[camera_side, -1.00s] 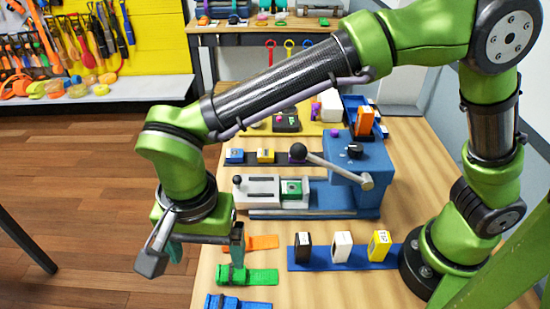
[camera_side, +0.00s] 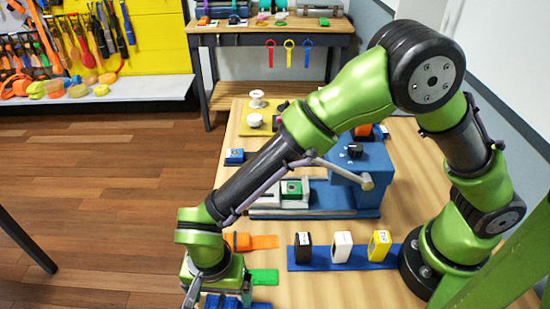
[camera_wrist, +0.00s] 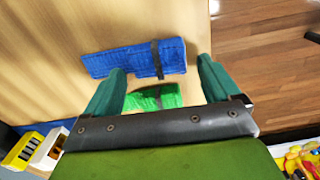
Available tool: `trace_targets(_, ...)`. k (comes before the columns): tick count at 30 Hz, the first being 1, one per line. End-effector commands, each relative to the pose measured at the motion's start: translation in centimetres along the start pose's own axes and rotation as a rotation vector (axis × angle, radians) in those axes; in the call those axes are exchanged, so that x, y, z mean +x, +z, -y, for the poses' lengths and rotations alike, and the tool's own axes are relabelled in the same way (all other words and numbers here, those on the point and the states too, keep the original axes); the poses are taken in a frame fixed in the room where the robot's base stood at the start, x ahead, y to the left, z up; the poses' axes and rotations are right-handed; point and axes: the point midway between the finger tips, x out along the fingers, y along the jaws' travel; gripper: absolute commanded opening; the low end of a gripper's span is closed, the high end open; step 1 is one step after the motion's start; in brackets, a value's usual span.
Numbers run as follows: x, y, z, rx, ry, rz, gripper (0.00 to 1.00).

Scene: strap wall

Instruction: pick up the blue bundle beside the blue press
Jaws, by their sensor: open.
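The blue bundle (camera_wrist: 134,58) is a flat rolled strap with a dark band; it lies on the table beyond my fingertips in the wrist view. In the side view its end (camera_side: 240,304) shows at the bottom edge, partly behind my gripper. My gripper (camera_wrist: 162,75) is open, its two green fingers apart with nothing between their tips. The green bundle (camera_wrist: 150,97) lies between the fingers, lower in the wrist view, partly hidden by the gripper body. The blue press (camera_side: 355,170) stands farther back on the table in the side view, partly behind my arm.
An orange bundle (camera_side: 255,242) lies behind the green one. A blue rack (camera_side: 340,259) with black, white and yellow blocks stands to the right. The table's edge and the wooden floor (camera_wrist: 265,55) lie close to the right of the bundles in the wrist view.

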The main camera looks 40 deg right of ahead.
Motion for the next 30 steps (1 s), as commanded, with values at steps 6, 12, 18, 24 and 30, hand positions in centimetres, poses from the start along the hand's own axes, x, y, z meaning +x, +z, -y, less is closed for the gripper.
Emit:
trace_targets(6,0.28,0.01,0.01,0.0,0.0,0.0,0.89)
trace_targets(12,0.25,0.01,0.01,0.0,-0.001,0.0,0.65)
trace_targets(18,0.23,0.01,0.02,0.0,-0.001,0.0,0.34)
trace_targets(24,0.21,0.01,0.03,0.0,-0.001,0.0,0.28)
trace_targets(30,-0.36,0.02,0.07,-0.001,-0.003,0.0,0.28)
